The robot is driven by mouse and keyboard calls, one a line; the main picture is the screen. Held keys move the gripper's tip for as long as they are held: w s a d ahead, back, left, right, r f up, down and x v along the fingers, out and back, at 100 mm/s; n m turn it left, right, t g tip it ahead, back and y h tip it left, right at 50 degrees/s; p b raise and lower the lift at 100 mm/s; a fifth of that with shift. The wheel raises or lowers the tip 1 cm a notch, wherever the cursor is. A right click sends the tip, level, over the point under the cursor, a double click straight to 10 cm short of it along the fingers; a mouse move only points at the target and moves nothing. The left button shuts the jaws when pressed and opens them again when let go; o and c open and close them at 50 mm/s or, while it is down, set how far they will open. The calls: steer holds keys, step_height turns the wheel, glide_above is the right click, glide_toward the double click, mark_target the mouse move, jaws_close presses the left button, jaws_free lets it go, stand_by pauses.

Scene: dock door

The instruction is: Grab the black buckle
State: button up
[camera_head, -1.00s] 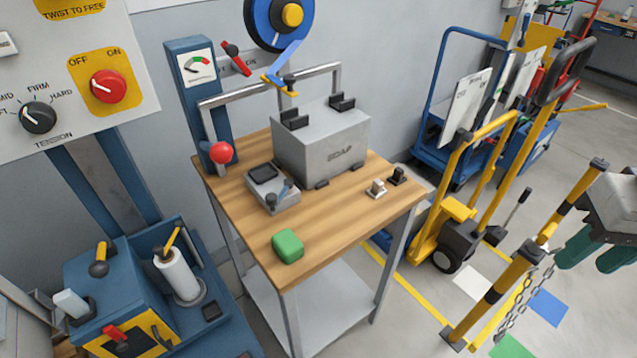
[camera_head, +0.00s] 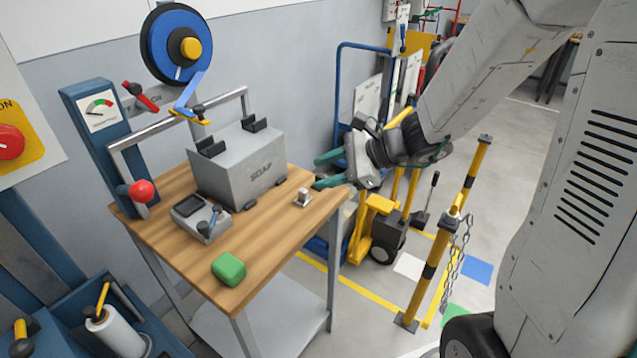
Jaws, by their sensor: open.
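In the earlier head view the black buckle stands on the wooden table near its right corner, just right of and behind a small metal buckle. Now I cannot make it out; my gripper's lower finger covers that spot. The metal buckle (camera_head: 303,198) stands in plain view on the table top (camera_head: 285,225). My gripper (camera_head: 316,172) reaches in from the right over the table's right corner. Its two green fingers are apart and point left. Whether the buckle is between or below the fingers cannot be told.
A grey box (camera_head: 240,170) marked SOAP stands on the back of the table. A small grey device (camera_head: 200,220) and a green block (camera_head: 229,269) are on the table's left and front. A yellow pallet truck (camera_head: 375,228) and striped posts (camera_head: 425,275) stand at the right.

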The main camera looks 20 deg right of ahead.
mark_target(323, 178)
steer(key=w+d+f+m+t+h, duration=0.1)
steer(key=w+d+f+m, duration=0.1)
steer(key=f+m, duration=0.1)
steer(key=w+d+f+m+t+h, duration=0.1)
steer(key=w+d+f+m, duration=0.1)
steer(key=w+f+m, duration=0.1)
steer(key=w+d+f+m+t+h, duration=0.1)
steer(key=w+d+f+m, duration=0.2)
steer(key=f, duration=0.1)
steer(key=shift+w+t, duration=0.15)
steer(key=shift+t, duration=0.15)
steer(key=x, duration=0.5)
steer(key=shift+w+a+r, duration=0.1)
steer(key=shift+w+a, duration=0.05)
steer(key=shift+w, duration=0.3)
jaws_close()
